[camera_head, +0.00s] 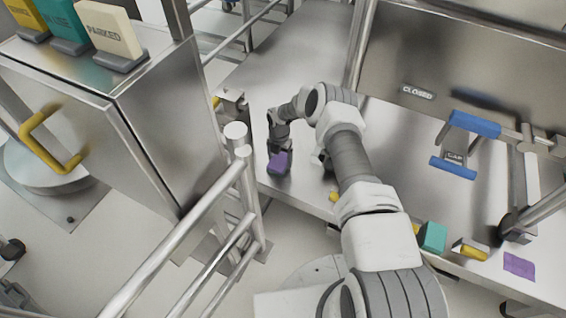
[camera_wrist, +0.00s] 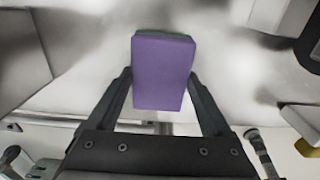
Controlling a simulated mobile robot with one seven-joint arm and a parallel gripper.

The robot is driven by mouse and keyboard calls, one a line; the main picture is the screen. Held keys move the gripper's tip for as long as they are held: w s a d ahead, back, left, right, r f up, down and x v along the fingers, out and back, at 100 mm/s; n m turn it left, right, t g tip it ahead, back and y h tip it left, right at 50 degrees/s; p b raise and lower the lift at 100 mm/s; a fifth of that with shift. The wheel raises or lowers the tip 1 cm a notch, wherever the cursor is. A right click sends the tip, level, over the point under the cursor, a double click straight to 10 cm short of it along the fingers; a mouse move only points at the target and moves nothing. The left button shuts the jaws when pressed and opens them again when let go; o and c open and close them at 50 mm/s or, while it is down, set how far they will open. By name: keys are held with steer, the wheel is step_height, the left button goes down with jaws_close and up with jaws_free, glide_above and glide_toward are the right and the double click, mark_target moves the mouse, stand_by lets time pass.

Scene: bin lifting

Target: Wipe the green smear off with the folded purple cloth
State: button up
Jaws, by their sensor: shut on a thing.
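The folded purple cloth (camera_head: 279,163) is in my gripper (camera_head: 279,150), over the steel bench top near its front left part. In the wrist view the cloth (camera_wrist: 163,75) is a purple block between the two fingers (camera_wrist: 161,85), which are shut on its sides. A thin dark green edge shows just past the cloth's far end in the wrist view. I cannot tell whether it is the smear or part of the held thing. No green smear shows clearly in the head view. I cannot tell whether the cloth touches the bench.
A flat purple square (camera_head: 519,266), a yellow-ended item (camera_head: 469,250) and a teal block (camera_head: 432,237) lie along the bench's front right. A blue-handled fixture (camera_head: 474,124) stands at the right. Steel railings (camera_head: 243,165) and a cabinet (camera_head: 150,110) are at the left.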

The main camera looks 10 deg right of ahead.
mark_target(263, 159)
steer(key=shift+w+a, duration=0.5)
steer(key=shift+a, duration=0.25)
steer(key=shift+w+a, duration=0.45)
steer(key=shift+a, duration=0.3)
steer(key=shift+w+a+f, duration=0.1)
steer(key=shift+w+a, duration=0.4)
steer(key=shift+a, duration=0.3)
steer(key=shift+w+a, duration=0.5)
steer(key=shift+a, duration=0.3)
steer(key=shift+r+p, duration=1.7)
steer(key=shift+r, duration=1.35)
steer(key=shift+r, duration=1.45)
steer(key=shift+r, duration=0.15)
